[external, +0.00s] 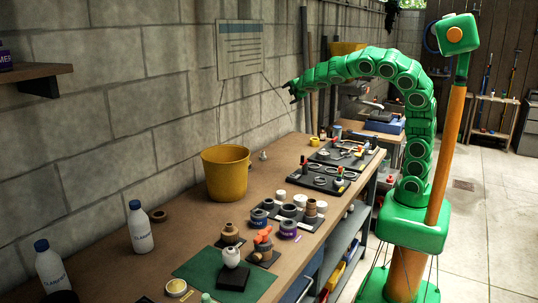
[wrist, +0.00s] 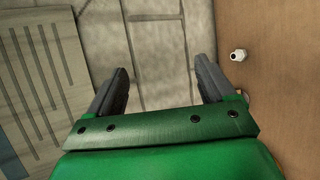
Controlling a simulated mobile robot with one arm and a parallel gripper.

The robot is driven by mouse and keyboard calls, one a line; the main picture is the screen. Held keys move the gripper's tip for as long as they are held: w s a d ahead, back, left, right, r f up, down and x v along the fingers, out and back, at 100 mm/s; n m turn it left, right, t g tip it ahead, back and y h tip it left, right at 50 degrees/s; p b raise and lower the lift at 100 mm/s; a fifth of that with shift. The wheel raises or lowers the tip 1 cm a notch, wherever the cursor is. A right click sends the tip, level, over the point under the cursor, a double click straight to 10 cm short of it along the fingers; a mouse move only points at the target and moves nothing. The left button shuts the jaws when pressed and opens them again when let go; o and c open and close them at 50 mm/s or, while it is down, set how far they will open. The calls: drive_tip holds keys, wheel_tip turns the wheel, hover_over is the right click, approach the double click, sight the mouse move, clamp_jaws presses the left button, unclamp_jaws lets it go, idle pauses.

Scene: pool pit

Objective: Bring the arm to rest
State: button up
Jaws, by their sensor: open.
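My green segmented arm arches up from its base on the right of the external view and reaches left over the workbench (external: 190,222). My gripper (external: 291,91) is in the air in front of the block wall, below and right of the wall chart. In the wrist view my gripper (wrist: 166,82) shows two dark fingers spread wide with nothing between them. Behind the fingers is grey block wall. The bench top (wrist: 278,70) is along the right side of the wrist view.
A yellow bucket (external: 226,172) stands on the bench near the wall. White bottles (external: 140,226), dark trays (external: 325,178) and several small parts cover much of the bench. The wall chart (external: 240,48) also shows in the wrist view (wrist: 40,75). A small white fitting (wrist: 238,55) lies on the bench.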

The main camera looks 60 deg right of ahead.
drive_tip(key=s+d+f+m+g, duration=0.3)
drive_tip(key=s+m, duration=0.1)
drive_tip(key=s, duration=0.5)
drive_tip(key=s+d+f+m+g, duration=0.2)
drive_tip(key=s+f+m+g, duration=0.15)
drive_tip(key=s, duration=0.45)
drive_tip(key=s+d+f+m+g, duration=0.25)
drive_tip(key=s+m, duration=0.25)
drive_tip(key=s, duration=0.4)
drive_tip(key=s+a+f+m+g+y, duration=0.1)
drive_tip(key=s+a, duration=0.3)
drive_tip(key=s, duration=0.4)
drive_tip(key=s+a+f+g+y, duration=0.1)
drive_tip(key=s+a+f+y, duration=0.2)
drive_tip(key=s+a, duration=0.2)
drive_tip(key=s+a+f+m+g+y, duration=0.1)
drive_tip(key=s+a+f, duration=0.2)
drive_tip(key=s, duration=0.8)
drive_tip(key=shift+s+a+m+g+y, duration=0.15)
drive_tip(key=shift+a+m+g+y, duration=0.25)
drive_tip(key=shift+a, duration=0.55)
drive_tip(key=shift+o, duration=0.5)
